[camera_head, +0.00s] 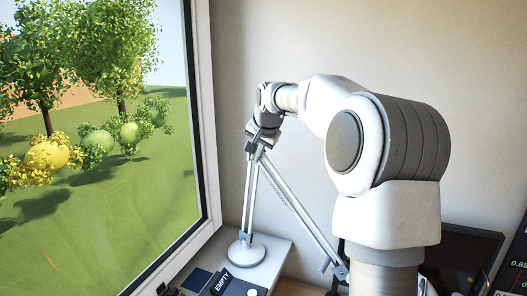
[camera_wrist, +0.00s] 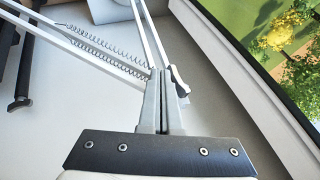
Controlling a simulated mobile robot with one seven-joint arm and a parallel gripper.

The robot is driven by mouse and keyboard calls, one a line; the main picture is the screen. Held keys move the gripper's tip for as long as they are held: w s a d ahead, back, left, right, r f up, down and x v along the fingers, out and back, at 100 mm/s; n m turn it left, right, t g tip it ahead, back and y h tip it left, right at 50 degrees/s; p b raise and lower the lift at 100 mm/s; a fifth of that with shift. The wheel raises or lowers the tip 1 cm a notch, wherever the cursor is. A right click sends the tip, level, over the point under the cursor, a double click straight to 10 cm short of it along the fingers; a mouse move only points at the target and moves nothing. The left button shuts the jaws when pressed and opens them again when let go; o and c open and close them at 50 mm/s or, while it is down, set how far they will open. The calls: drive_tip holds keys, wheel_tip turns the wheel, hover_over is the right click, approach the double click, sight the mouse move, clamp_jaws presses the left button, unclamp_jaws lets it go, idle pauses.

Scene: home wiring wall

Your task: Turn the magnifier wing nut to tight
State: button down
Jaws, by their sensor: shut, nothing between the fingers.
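The magnifier stand (camera_head: 250,195) has a round white base and a thin upright post. A slanted spring arm runs from its top down to the right. In the wrist view its rods and coil springs (camera_wrist: 110,55) stretch away beyond the fingers. My gripper (camera_wrist: 162,72) is shut and empty, pointing at the joint where the rods meet. A small grey, dark-edged piece (camera_wrist: 179,82), which looks like the wing nut, sits just right of the fingertips. I cannot tell whether they touch. In the head view my gripper (camera_head: 257,134) is at the post's top, and the nut is not clear.
A large window frame (camera_head: 205,120) stands to the left, and its edge also shows at the right in the wrist view (camera_wrist: 245,60). A pale bench (camera_head: 272,262) carries the base and a block marked EMPTY (camera_head: 221,283). Dark screens stand at the lower right.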

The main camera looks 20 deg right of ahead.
drive_tip(key=shift+w+f+b, duration=0.1)
drive_tip(key=shift+f+b, duration=0.05)
drive_tip(key=shift+b, duration=0.35)
